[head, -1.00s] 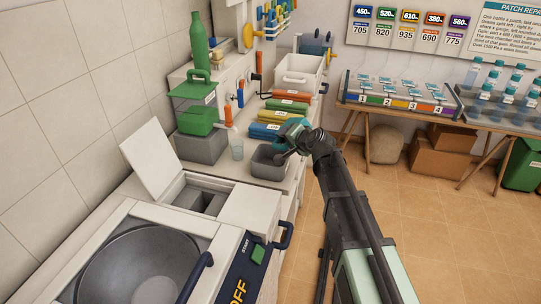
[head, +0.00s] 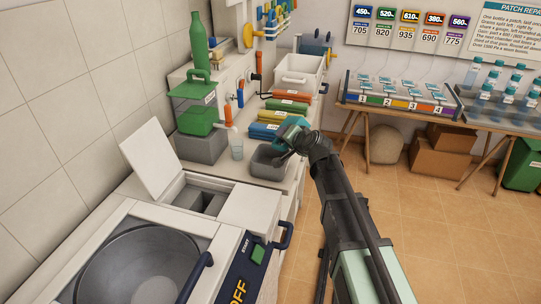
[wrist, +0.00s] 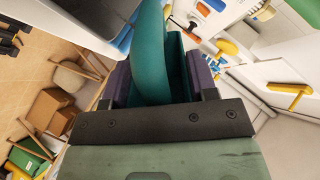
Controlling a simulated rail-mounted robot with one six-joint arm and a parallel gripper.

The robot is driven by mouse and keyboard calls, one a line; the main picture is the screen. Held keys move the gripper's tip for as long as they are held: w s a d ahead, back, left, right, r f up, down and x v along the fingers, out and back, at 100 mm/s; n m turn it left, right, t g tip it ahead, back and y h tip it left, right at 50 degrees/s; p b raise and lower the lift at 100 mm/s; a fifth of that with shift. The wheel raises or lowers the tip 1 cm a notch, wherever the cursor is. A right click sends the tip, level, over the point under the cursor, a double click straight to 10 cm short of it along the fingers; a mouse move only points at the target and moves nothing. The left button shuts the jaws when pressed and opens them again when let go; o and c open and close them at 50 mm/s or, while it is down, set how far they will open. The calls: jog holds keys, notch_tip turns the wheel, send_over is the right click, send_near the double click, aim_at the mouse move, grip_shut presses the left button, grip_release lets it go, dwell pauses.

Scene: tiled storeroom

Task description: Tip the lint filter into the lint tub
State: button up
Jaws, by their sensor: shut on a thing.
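The lint filter, a teal piece (head: 290,126), is in my gripper (head: 298,138) in the head view. In the wrist view, the purple jaws are shut on the teal filter (wrist: 150,62), and its curved part reaches up past the top edge. The lint tub looks to be the small open grey tub (head: 265,168) on the counter. My gripper and the filter are over its right rear side. The filter is tilted. I cannot tell if it touches the tub, and no lint can be made out.
A clear cup (head: 237,147) stands left of the tub, and a green-lidded container (head: 196,107) is behind it. Folded coloured cloths (head: 283,115) lie behind the tub. The open-lidded machine (head: 170,255) is in front. Open floor lies to the right.

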jog(key=shift+s+a+r+n+t+b, duration=0.15)
jog(key=shift+s+a+n+t+b, duration=0.2)
jog(key=shift+n+t, duration=0.2)
dwell(1.0)
